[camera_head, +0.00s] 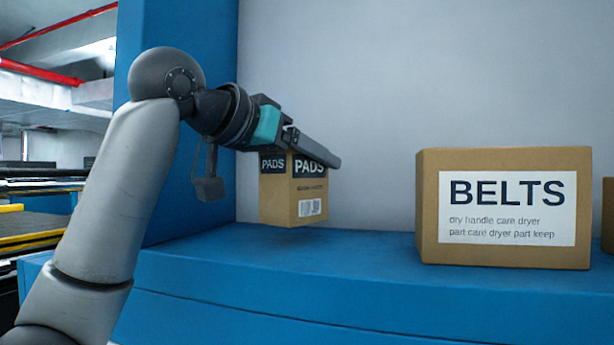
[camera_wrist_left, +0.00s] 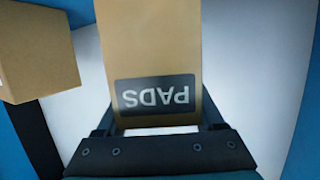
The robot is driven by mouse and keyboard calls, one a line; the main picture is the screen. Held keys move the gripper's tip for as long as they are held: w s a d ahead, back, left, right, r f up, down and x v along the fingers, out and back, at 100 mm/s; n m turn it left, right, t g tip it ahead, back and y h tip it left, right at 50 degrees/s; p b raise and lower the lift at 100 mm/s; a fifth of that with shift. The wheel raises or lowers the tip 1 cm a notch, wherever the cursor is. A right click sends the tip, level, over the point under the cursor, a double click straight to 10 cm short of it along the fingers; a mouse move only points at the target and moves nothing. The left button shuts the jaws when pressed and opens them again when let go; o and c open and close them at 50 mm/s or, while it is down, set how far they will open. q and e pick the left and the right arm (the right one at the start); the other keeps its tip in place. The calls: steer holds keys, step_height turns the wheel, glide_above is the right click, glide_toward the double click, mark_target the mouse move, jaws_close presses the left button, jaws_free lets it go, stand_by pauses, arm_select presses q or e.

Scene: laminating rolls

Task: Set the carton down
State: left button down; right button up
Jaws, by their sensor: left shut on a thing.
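A small brown carton labelled PADS (camera_head: 293,190) hangs upright from my left gripper (camera_head: 312,147). The gripper is shut on the carton near its top. The carton appears to be a little above the blue shelf (camera_head: 350,255), towards its left end. In the left wrist view the carton (camera_wrist_left: 150,45) lies between the two fingers (camera_wrist_left: 160,122), its PADS label upside down. My right gripper does not show in either view.
A larger carton labelled BELTS (camera_head: 503,210) stands on the shelf to the right. Another brown box (camera_head: 607,215) is cut off at the right edge. A blue upright panel (camera_head: 180,190) closes the shelf's left side. The shelf between PADS and BELTS is clear.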

mark_target(272, 161)
arm_select(q)
step_height(272, 161, down, 2)
steer(key=shift+w+f, duration=0.1)
steer(key=shift+f, duration=0.1)
steer(key=shift+f, duration=0.1)
jaws_free()
stand_by(0.3)
steer(key=shift+a, duration=0.1)
steer(key=b+v, duration=0.3)
steer(key=v, duration=0.8)
steer(key=shift+s+a+r+b, duration=0.2)
steer(key=shift+s+r+b, duration=0.1)
steer(key=shift+s, duration=0.2)
